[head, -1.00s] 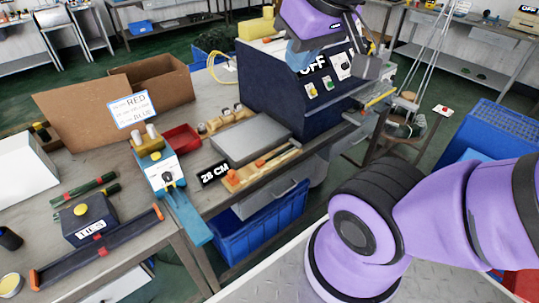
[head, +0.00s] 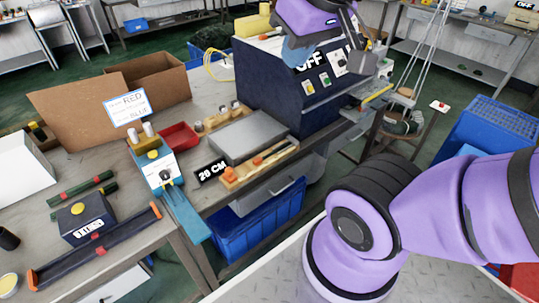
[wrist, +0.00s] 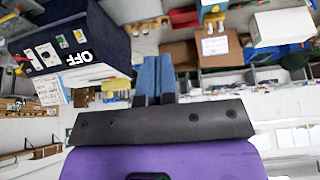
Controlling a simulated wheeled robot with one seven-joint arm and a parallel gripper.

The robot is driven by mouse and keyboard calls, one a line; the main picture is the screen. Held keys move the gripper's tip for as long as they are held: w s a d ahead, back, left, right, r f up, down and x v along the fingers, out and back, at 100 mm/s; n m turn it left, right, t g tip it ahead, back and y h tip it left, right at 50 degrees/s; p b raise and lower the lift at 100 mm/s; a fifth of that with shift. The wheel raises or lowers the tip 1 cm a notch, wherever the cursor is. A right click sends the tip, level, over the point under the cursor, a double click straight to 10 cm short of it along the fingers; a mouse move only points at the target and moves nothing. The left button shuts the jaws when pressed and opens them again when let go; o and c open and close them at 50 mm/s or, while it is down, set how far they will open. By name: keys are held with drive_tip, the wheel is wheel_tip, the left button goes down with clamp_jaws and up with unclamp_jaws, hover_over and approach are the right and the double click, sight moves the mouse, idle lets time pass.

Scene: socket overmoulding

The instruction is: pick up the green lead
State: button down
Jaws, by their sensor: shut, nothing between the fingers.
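My gripper (head: 297,54) is at the top of the head view, in front of the dark blue machine marked OFF. In the wrist view its two blue fingers (wrist: 154,76) are together with nothing between them. A dark greyish-green coil (head: 402,124) lies on a stool right of the machine, apart from my gripper. I cannot tell whether it is the green lead. Two dark green rods with red bands (head: 80,190) lie on the bench at the left; I cannot tell whether either is a lead.
The dark blue machine (head: 270,85) stands at the bench's right end. A grey plate (head: 247,137), a red tray (head: 179,137) and an open cardboard box (head: 160,80) are on the bench. A blue bin (head: 262,222) is below. The wrist view is upside down.

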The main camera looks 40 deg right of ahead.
drive_tip(key=c, duration=1.3)
unclamp_jaws()
drive_tip(key=shift+w, duration=0.2)
drive_tip(key=o, duration=0.4)
drive_tip(key=w+d+f+n, duration=0.1)
drive_tip(key=w, duration=0.2)
drive_tip(key=w+d+f+n+g+h, duration=0.1)
drive_tip(key=w+f, duration=0.1)
drive_tip(key=w, duration=0.2)
drive_tip(key=w+d+f+n, duration=0.1)
drive_tip(key=w+n, duration=0.1)
drive_tip(key=w, duration=0.1)
drive_tip(key=shift+w+d+f+g+h, duration=0.2)
drive_tip(key=shift+w+g+h, duration=0.1)
drive_tip(key=shift+h, duration=0.1)
drive_tip(key=n+g+y, duration=0.2)
drive_tip(key=n+g, duration=0.2)
drive_tip(key=n, duration=1)
hover_over(258, 159)
wheel_tip(258, 159, down, 36)
drive_tip(key=shift+n, duration=0.3)
drive_tip(key=shift+s+f, duration=0.1)
drive_tip(key=shift+f, duration=5.25)
